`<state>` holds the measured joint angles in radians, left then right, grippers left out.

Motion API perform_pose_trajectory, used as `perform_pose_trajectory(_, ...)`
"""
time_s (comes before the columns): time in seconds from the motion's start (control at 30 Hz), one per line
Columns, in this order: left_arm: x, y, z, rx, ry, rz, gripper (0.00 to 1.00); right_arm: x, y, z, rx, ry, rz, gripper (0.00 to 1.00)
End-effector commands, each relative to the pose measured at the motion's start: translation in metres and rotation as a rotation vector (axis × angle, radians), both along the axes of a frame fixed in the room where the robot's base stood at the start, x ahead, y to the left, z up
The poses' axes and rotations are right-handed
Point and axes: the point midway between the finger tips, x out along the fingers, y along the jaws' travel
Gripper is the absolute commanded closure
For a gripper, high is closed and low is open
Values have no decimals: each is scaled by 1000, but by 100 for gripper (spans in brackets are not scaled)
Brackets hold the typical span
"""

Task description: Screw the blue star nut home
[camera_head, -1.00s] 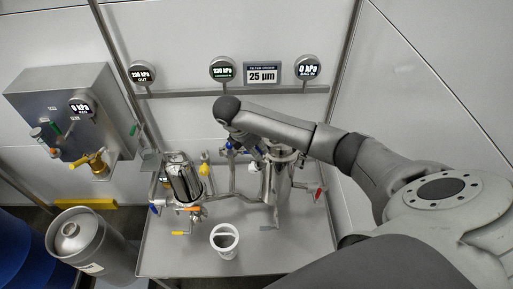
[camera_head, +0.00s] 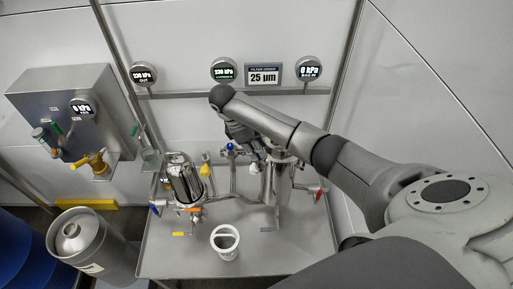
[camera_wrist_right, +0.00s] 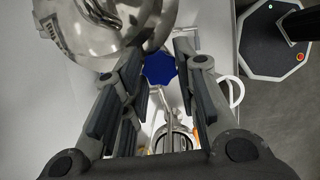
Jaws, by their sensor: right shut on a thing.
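The blue star nut (camera_wrist_right: 160,68) shows in the right wrist view as a dark blue knob, beside the rim of a large shiny steel housing (camera_wrist_right: 105,40). My right gripper (camera_wrist_right: 159,72) has its two fingers on either side of the nut and is shut on it. In the head view my right gripper (camera_head: 254,156) reaches down at the right-hand steel filter housing (camera_head: 278,185). The nut itself is hidden or too small to tell there. My left gripper is not in view.
A second steel housing (camera_head: 183,183) stands to the left on the steel table (camera_head: 285,250). A white strainer basket (camera_head: 225,241) stands at the front. Gauges (camera_head: 223,70) line the wall rail. A red-handled valve (camera_head: 319,195) is to the right. The table's front right is clear.

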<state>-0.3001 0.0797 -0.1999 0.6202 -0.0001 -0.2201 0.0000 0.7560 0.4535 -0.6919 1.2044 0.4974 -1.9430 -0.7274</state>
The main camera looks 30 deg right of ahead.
Motion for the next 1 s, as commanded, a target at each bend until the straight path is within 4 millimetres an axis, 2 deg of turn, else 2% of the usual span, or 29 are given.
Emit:
perform_pose_trajectory(0.37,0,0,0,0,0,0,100,3,-1,3,-2,-9,-6,96)
perform_pose_trajectory(0.4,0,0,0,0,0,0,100,3,-1,3,-2,-9,-6,71)
perform_pose_trajectory(0.57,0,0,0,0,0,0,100,2,-1,2,-2,-7,-5,50)
perform_pose_trajectory(0.87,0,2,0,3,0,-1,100,1,0,1,-1,-3,-4,49)
perform_pose_trajectory(1.0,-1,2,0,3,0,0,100,3,3,9,0,-4,-4,49)
